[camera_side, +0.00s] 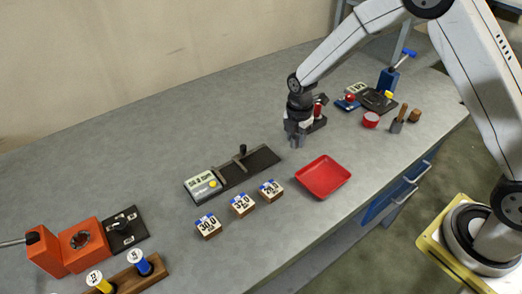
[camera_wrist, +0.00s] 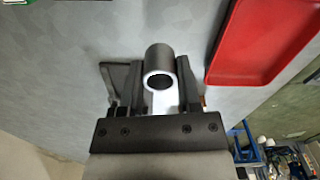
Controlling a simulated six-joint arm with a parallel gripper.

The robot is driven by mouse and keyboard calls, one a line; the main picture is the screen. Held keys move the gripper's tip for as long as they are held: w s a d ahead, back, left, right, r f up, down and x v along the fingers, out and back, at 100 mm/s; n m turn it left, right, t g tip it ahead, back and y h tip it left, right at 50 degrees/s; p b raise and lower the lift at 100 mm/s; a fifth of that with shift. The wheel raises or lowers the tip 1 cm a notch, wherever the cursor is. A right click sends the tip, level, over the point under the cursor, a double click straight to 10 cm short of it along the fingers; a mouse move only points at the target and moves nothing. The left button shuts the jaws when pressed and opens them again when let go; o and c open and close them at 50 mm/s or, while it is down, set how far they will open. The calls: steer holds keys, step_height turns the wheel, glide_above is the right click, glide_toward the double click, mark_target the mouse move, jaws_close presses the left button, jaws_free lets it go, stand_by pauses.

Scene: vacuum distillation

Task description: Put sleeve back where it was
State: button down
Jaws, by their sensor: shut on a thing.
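The sleeve (camera_wrist: 160,63) is a grey hollow tube with a bright rim around its open end. In the wrist view it sits between the two fingers of my gripper (camera_wrist: 158,88), which is shut on it. In the side view my gripper (camera_side: 297,139) hangs over the grey bench, behind and left of the red tray; the sleeve is too small to make out clearly there. I cannot tell whether the sleeve touches the bench.
The red tray (camera_side: 323,177) lies close by. A black plate with an upright post (camera_side: 243,152) joins a display unit (camera_side: 202,183). Several numbered wooden blocks (camera_side: 241,204) stand in front. An orange device (camera_side: 82,243) is at left. Small tools and a red tin (camera_side: 371,120) are at right.

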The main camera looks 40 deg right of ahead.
mark_target(294, 145)
steer(key=shift+w+f, duration=0.15)
steer(key=shift+f, duration=1.55)
steer(key=shift+f, duration=0.2)
steer(key=shift+c, duration=1.5)
jaws_free()
steer(key=shift+r, duration=0.2)
steer(key=shift+r, duration=6)
